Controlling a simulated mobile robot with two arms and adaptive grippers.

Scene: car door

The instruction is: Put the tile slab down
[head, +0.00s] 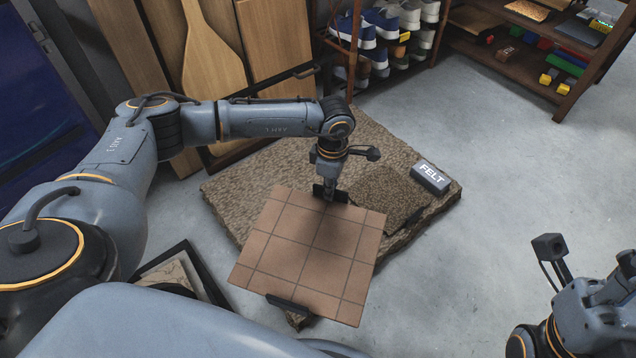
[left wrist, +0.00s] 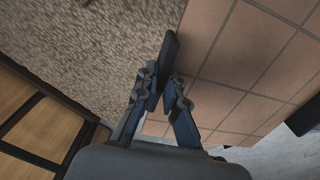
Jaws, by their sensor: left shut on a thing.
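The tile slab (head: 308,248) is a reddish-brown square with a grid of joints. It has a dark clip or handle (head: 287,304) on its near edge and another dark piece at its far edge. My left gripper (head: 330,192) is shut on the tile slab at that far edge. In the left wrist view, the fingers (left wrist: 168,85) close at the edge of the slab (left wrist: 240,70). The slab covers part of a rough brown slab (head: 250,190) and overhangs its near side; whether they touch is unclear. My right arm shows at the lower right, its fingers not clearly visible.
A grey block marked FELT (head: 429,179) and a thin brown square (head: 378,195) lie on the rough slab. Framed pieces (head: 185,275) lie at the lower left. Wooden boards (head: 210,55) and a shoe rack (head: 385,35) stand behind. Grey floor (head: 490,170) is clear to the right.

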